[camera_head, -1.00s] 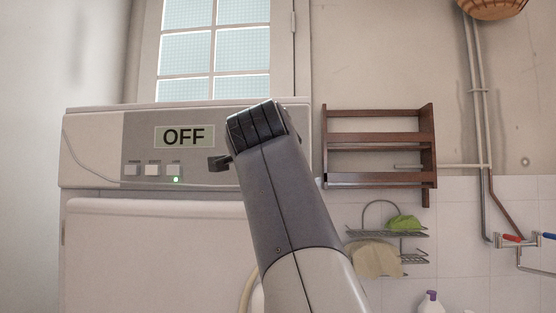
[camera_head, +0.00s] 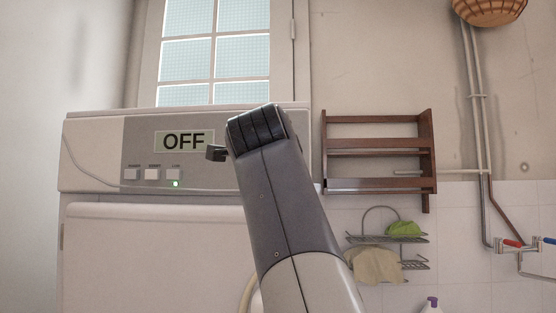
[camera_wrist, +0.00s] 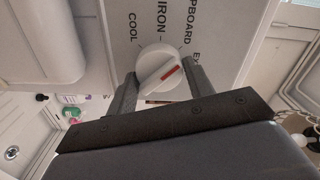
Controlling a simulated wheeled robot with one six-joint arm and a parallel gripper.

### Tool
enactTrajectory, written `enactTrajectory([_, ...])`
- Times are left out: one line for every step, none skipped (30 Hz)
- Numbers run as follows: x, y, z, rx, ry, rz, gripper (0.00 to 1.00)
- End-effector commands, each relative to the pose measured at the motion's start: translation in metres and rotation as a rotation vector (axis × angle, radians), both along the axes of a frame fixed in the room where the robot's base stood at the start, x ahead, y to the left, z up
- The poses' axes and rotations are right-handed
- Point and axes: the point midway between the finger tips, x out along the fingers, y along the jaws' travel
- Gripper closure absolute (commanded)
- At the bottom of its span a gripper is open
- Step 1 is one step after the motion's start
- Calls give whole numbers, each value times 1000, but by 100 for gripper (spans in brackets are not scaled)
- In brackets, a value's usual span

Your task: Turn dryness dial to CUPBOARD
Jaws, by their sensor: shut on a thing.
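The dryness dial (camera_wrist: 153,68) is a round white knob with a red pointer mark, seen in the wrist view. Around it the grey panel reads COOL, IRON, a partly cut-off label ending in PBOARD, and a cut-off "Ex". The red mark points up and right, roughly between the PBOARD label and "Ex". My gripper (camera_wrist: 157,88) is shut on the dial, one finger on each side. In the head view a dark fingertip of my gripper (camera_head: 216,153) shows at the machine's panel, and my arm hides the dial.
The white machine (camera_head: 90,150) has a display (camera_head: 184,141) reading OFF, three buttons and a green light. A wooden rack (camera_head: 378,155) and a wire rack (camera_head: 385,240) hang on the wall to the right. A window (camera_head: 215,50) is behind.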

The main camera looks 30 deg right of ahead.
Motion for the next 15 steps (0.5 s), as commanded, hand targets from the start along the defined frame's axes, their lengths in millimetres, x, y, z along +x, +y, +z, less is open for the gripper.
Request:
enactTrajectory([0,0,-1,0,2,-1,73])
enactTrajectory([0,0,-1,0,2,-1,48])
enactTrajectory([0,0,-1,0,2,-1,45])
enactTrajectory([0,0,-1,0,2,-1,42])
enactTrajectory([0,0,-1,0,2,-1,40])
enactTrajectory([0,0,-1,0,2,-1,37])
enactTrajectory([0,0,-1,0,2,-1,34])
enactTrajectory([0,0,-1,0,1,0,32])
enactTrajectory([0,0,0,0,1,0,29])
enactTrajectory([0,0,0,0,1,0,29])
enactTrajectory([0,0,0,0,1,0,29])
enactTrajectory([0,0,0,0,1,0,29])
enactTrajectory([0,0,0,0,1,0,29])
enactTrajectory([0,0,0,0,1,0,29])
enactTrajectory([0,0,0,0,1,0,29])
